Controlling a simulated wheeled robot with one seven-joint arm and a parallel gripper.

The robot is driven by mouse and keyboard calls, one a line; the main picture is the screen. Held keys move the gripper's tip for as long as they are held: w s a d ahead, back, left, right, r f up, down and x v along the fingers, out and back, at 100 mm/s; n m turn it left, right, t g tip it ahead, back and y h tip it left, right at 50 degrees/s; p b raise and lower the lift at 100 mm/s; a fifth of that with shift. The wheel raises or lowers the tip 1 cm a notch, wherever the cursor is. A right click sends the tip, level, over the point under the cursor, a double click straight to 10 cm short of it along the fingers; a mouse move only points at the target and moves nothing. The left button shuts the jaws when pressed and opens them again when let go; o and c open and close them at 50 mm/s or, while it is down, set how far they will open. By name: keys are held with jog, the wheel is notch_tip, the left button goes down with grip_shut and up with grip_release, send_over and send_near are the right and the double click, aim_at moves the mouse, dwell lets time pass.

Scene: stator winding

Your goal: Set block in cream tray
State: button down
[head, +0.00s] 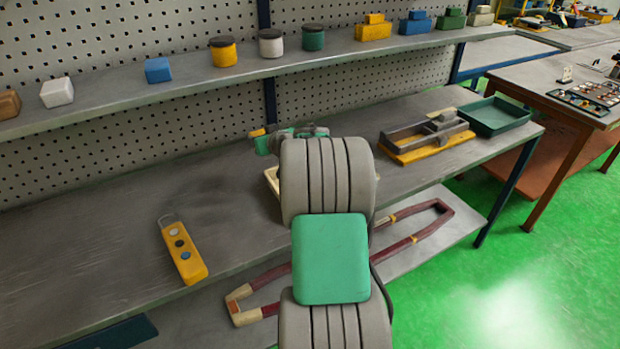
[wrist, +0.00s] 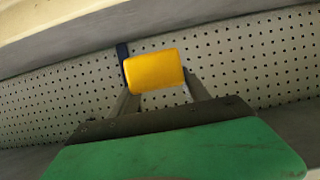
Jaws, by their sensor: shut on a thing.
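A yellow block (wrist: 155,69) is held between the two fingers of my gripper (wrist: 160,90) in the wrist view. In the head view only a small part of the yellow block (head: 257,132) shows past the end of my gripper (head: 265,141), which is above the bench. My gripper is shut on the block. The cream tray (head: 271,181) is on the bench in the head view, below my gripper.
The shelf (head: 190,86) above holds brown, white and blue blocks, several lidded jars and stepped coloured pieces. A yellow pendant control (head: 183,250) lies on the bench at left. A green tray (head: 494,116) and a wooden-based fixture (head: 425,140) stand at right. The bench's left part is mostly clear.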

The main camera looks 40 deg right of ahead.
jog(key=s+f+p, duration=0.1)
jog(key=s+f, duration=0.2)
jog(key=s, duration=0.1)
jog(key=s+f+p, duration=0.1)
jog(key=s+f, duration=0.3)
jog(key=s+d+f+p, duration=0.1)
jog(key=s+f, duration=0.3)
jog(key=shift+s+f+p, duration=0.1)
jog(key=shift+s+p, duration=0.05)
jog(key=shift+p, duration=0.2)
jog(key=shift+f, duration=0.35)
jog(key=shift+f, duration=0.1)
jog(key=c, duration=1)
grip_release()
jog(key=shift+f, duration=0.1)
jog(key=shift+o, duration=0.9)
